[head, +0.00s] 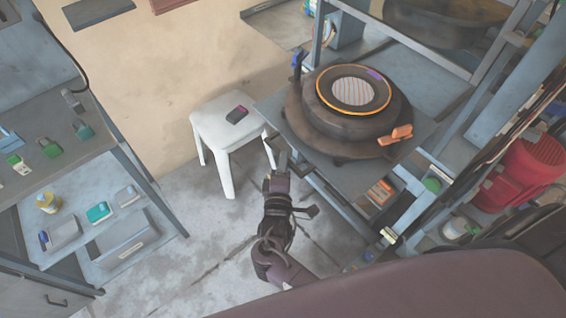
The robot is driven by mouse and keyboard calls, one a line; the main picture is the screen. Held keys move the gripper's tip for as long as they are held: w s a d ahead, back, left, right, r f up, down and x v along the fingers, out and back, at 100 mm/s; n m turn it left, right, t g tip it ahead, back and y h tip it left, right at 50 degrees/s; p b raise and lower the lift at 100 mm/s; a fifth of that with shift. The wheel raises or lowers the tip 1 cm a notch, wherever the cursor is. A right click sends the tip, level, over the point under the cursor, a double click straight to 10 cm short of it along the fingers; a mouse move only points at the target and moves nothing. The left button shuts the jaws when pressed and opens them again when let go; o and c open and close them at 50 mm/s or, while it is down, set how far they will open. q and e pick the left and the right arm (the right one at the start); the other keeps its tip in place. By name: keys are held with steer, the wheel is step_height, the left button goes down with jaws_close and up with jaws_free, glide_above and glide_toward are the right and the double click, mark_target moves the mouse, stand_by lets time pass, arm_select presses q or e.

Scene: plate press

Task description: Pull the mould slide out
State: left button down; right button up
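The mould (345,125) is a dark round stepped block with an orange ring and a striped pale disc on top. It sits on a grey slide plate (428,128) inside the press frame. An orange handle (395,135) sticks out at its right side and a dark upright handle with a purple-blue part (297,63) stands at its upper left. My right gripper (277,158) is just off the plate's lower left edge, pointing up the picture. Its fingers look apart with nothing between them; contact with the plate cannot be told. My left gripper is not in view.
A shelf unit (140,165) with small items fills the left side. A red machine part (530,165) is at the right.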

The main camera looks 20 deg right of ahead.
steer(key=b+v, duration=0.1)
steer(key=v, duration=0.6)
steer(key=shift+s+a, duration=0.2)
steer(key=shift+s, duration=0.15)
steer(key=s+d+f+m+g+y, duration=0.1)
steer(key=s+f+g+y, duration=0.25)
steer(key=f, duration=0.95)
steer(key=s+d+f+m+g+y, duration=0.15)
steer(key=s+f, duration=0.25)
steer(key=f, duration=0.9)
steer(key=s+d+f+m+g+y, duration=0.1)
steer(key=s+d+f+m+g, duration=0.1)
steer(key=s+f, duration=0.3)
steer(key=s+d+f+m+g+y, duration=0.1)
steer(key=s+d+f+m+g, duration=0.1)
steer(key=s, duration=1)
steer(key=s+d+f+m+g, duration=0.3)
steer(key=s+f+g, duration=0.3)
steer(key=s+f, duration=0.2)
steer(key=shift+s+f+m+y, duration=0.2)
steer(key=shift+f+m+y, duration=0.15)
steer(key=shift+m+y, duration=0.1)
